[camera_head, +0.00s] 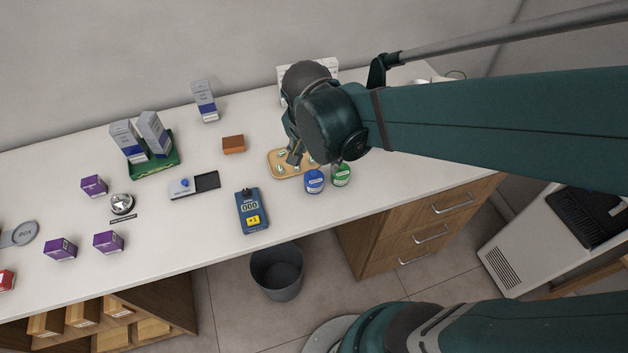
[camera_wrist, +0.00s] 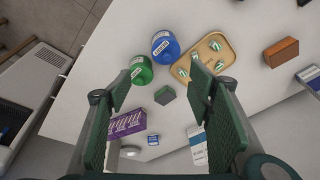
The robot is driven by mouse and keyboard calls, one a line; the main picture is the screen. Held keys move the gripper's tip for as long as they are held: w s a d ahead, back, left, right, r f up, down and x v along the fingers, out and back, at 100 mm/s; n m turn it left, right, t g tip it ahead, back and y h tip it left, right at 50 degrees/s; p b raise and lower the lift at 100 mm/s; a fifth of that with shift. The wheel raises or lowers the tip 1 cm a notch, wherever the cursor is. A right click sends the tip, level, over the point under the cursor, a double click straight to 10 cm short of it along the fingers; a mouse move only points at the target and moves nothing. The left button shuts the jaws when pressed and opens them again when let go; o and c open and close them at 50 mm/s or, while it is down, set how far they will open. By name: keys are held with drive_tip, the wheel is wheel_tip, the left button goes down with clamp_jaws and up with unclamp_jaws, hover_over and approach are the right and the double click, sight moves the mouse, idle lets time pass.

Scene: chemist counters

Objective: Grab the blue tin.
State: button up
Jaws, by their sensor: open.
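The blue tin (camera_head: 314,182) stands on the white counter near its front edge, with a white label on its side. It also shows in the wrist view (camera_wrist: 165,47), beyond my fingertips and slightly left of the gap's middle. A green tin (camera_head: 341,175) stands close beside it on the right in the head view. My gripper (camera_wrist: 158,84) is open and empty, and its jaws are above the counter. In the head view my arm hides most of the gripper, which is just behind the blue tin, over the tray's area.
A tan tray (camera_head: 277,157) with small green-and-white items lies beside the blue tin. A blue counter device (camera_head: 250,211), a brown block (camera_head: 233,144) and purple boxes (camera_head: 108,242) stand further left. A grey bin (camera_head: 277,272) is on the floor below the counter's front edge.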

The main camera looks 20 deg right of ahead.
sight(313, 177)
drive_tip(key=f+m+p, duration=0.1)
drive_tip(key=w+a+f+m+g+h, duration=0.1)
drive_tip(key=m, duration=0.1)
drive_tip(key=w+m+p, duration=0.1)
drive_tip(key=shift+w+a+f+m+g+p, duration=0.15)
drive_tip(key=shift+a+f+m+g+p, duration=0.15)
drive_tip(key=shift+a+f+p, duration=0.1)
drive_tip(key=m, duration=0.1)
drive_tip(key=f+h+p, duration=0.1)
drive_tip(key=f+m, duration=0.1)
drive_tip(key=shift+w+a+m+g, duration=0.3)
drive_tip(key=shift+a+g, duration=0.1)
drive_tip(key=shift+a+f+m+h+p, duration=0.2)
drive_tip(key=shift+f+m+h+p, duration=0.2)
drive_tip(key=shift+f+m, duration=0.15)
drive_tip(key=shift+x, duration=1.25)
drive_tip(key=shift+f, duration=0.1)
drive_tip(key=shift+b+x, duration=0.55)
drive_tip(key=shift+x, duration=1.95)
drive_tip(key=shift+s, duration=0.15)
